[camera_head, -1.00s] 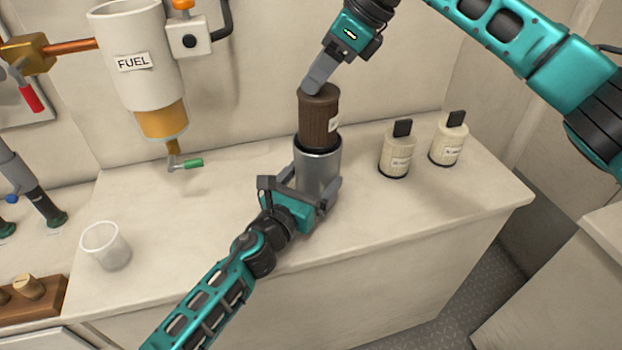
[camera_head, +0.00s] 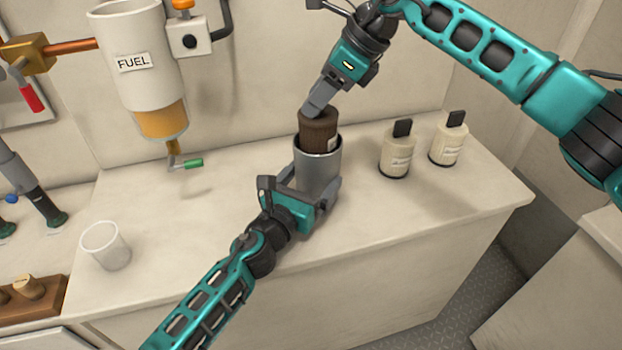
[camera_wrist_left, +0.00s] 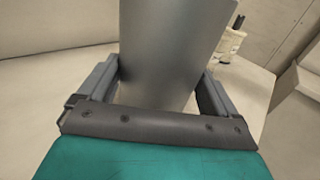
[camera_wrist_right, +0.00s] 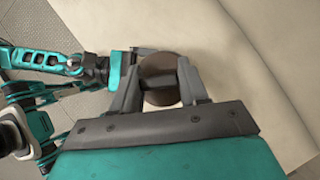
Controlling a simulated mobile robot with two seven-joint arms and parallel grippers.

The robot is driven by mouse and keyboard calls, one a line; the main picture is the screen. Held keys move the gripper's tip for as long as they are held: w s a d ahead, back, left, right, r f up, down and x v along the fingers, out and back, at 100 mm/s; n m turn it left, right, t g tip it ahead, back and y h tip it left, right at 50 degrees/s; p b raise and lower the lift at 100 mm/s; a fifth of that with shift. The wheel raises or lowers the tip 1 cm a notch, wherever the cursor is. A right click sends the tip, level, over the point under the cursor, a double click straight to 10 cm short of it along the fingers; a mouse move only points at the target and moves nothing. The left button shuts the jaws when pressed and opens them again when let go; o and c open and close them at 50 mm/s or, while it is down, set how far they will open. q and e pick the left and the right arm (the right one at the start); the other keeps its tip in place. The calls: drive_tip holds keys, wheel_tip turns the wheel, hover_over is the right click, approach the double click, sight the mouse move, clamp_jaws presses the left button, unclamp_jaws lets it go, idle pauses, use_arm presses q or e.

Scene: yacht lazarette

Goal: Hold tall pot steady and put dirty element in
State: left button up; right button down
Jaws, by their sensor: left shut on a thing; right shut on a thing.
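The tall pot (camera_head: 318,172) is a grey metal cylinder standing upright on the counter. My left gripper (camera_head: 316,196) is shut around its lower part; the pot also fills the middle of the left wrist view (camera_wrist_left: 165,50). The dirty element (camera_head: 319,130) is a dark brown ribbed cylinder with a pale label. Its lower part is inside the pot's mouth and hidden, and its upper part stands above the rim. My right gripper (camera_head: 312,108) is shut on the top of the dirty element from above. The right wrist view shows the element's round top (camera_wrist_right: 158,80) between the fingers.
Two cream elements with black tabs (camera_head: 397,155) (camera_head: 446,145) stand right of the pot. A clear cup (camera_head: 105,246) stands at the left front. The fuel filter (camera_head: 135,60) hangs on the wall, with a green-handled drain (camera_head: 190,163) below. The counter between cup and pot is clear.

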drive_tip(key=c, duration=0.5)
unclamp_jaws()
drive_tip(key=v, duration=1.2)
use_arm(q)
drive_tip(key=o, duration=0.8)
drive_tip(key=v, duration=1.2)
